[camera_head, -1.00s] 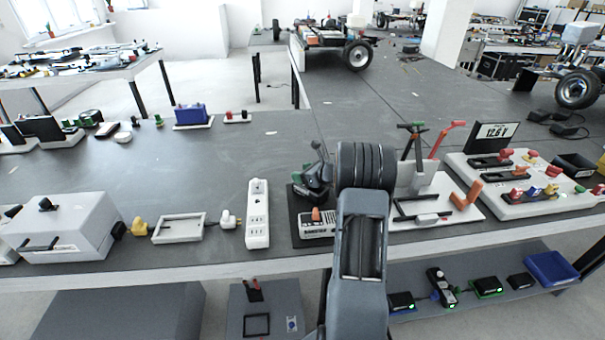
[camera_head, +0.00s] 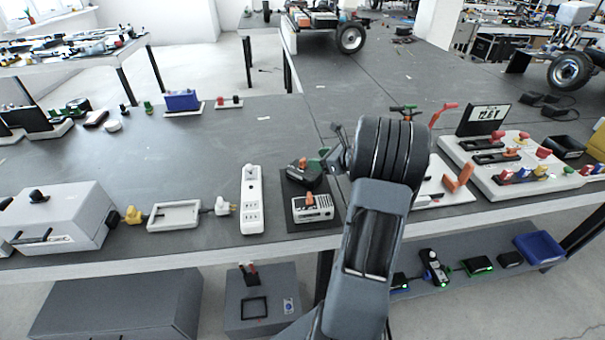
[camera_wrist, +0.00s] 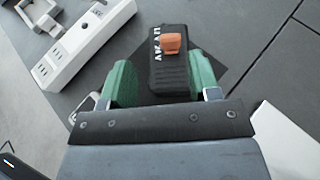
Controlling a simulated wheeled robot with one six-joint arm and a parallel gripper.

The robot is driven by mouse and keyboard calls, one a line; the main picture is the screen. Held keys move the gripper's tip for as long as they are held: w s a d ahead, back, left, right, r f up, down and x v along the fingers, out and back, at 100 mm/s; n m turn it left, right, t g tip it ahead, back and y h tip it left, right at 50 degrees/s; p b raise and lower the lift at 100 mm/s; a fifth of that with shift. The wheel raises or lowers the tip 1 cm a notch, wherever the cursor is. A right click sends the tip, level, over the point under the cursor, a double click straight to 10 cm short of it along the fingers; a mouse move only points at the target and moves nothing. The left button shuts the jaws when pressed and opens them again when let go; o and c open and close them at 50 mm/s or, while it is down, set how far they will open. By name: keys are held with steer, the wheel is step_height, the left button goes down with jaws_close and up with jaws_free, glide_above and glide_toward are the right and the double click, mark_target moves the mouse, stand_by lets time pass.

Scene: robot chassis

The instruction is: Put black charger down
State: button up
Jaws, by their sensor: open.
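The black charger (camera_wrist: 172,75), with an orange handle and white lettering, shows in the wrist view between the green fingers of my gripper (camera_wrist: 163,82). The fingers are open, with a gap visible on both sides of it. In the head view the black charger (camera_head: 302,174) sits on the dark mat (camera_head: 292,215), on the table, behind a light-fronted device (camera_head: 313,208) with an orange handle. My gripper (camera_head: 318,160) is low at the charger, partly hidden by my wrist. The charger's underside is hidden.
A white power strip (camera_head: 252,205) stands just left of the mat, with a plug (camera_head: 222,206) and white frame (camera_head: 175,215) further left. A white board with orange handles (camera_head: 458,178) lies to the right. The table behind the mat is largely clear.

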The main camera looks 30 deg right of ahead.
steer(key=s+a+r+n+g+y, duration=0.1)
steer(key=s+a+r+n+g, duration=0.2)
steer(key=a+n, duration=0.65)
steer(key=s+a+n+g, duration=0.45)
steer(key=a+n, duration=0.25)
steer(key=a, duration=0.6)
steer(key=s+a+n+g+h, duration=0.2)
steer(key=s+a+n+h, duration=0.3)
steer(key=s+n, duration=0.5)
steer(key=n, duration=0.5)
steer(key=shift+s+a+r+h, duration=0.2)
steer(key=shift+s+r+h, duration=0.1)
steer(key=shift+h, duration=0.1)
step_height(320, 180, up, 7)
steer(key=p, duration=0.6)
steer(key=shift+t, duration=0.35)
steer(key=shift+r, duration=0.1)
